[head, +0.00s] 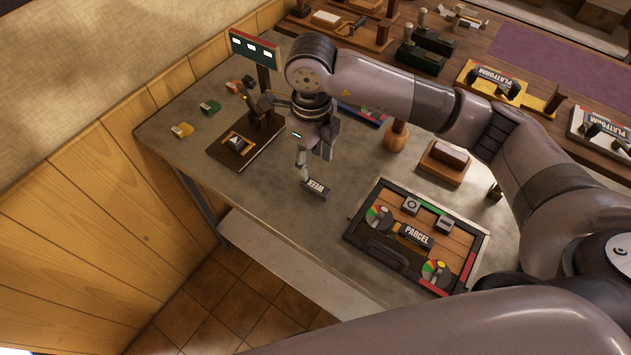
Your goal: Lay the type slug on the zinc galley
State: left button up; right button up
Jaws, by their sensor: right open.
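A small dark block with pale raised lettering (317,187), which looks like the type slug, lies on the grey bench top (290,215) left of the middle. My right gripper (316,168) points down just above and behind it. Its two fingers are apart with nothing between them, and one fingertip is close to the slug's left end; I cannot tell if they touch. I cannot pick out a zinc galley as separate from the grey metal-looking bench top. My left gripper is not in view.
A framed tray marked PARCEL (360,205) with coloured dials lies right of the slug. A small dark press on a wooden base (225,158) stands to the left, near several coloured pieces (210,107). A wooden block (447,158) sits behind the tray. Bare bench surrounds the slug.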

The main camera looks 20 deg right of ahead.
send_over(316, 185)
jog(key=f, duration=0.3)
jog(key=f+p, duration=0.1)
jog(key=shift+w+a+f, duration=0.1)
jog(key=shift+a+f, duration=0.05)
jog(key=shift+a, duration=0.25)
jog(key=shift+d+f, duration=0.1)
jog(key=shift+f, duration=0.1)
jog(key=f, duration=0.1)
jog(key=f+p, duration=0.2)
jog(key=shift+d+f, duration=0.25)
jog(key=shift+f, duration=0.6)
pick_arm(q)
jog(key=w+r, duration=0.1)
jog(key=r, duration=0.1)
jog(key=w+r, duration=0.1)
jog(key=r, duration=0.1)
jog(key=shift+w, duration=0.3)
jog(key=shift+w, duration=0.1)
pick_arm(e)
jog(key=shift+c, duration=0.6)
jog(key=shift+c, duration=1.3)
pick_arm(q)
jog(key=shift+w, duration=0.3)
pick_arm(e)
grip_shut()
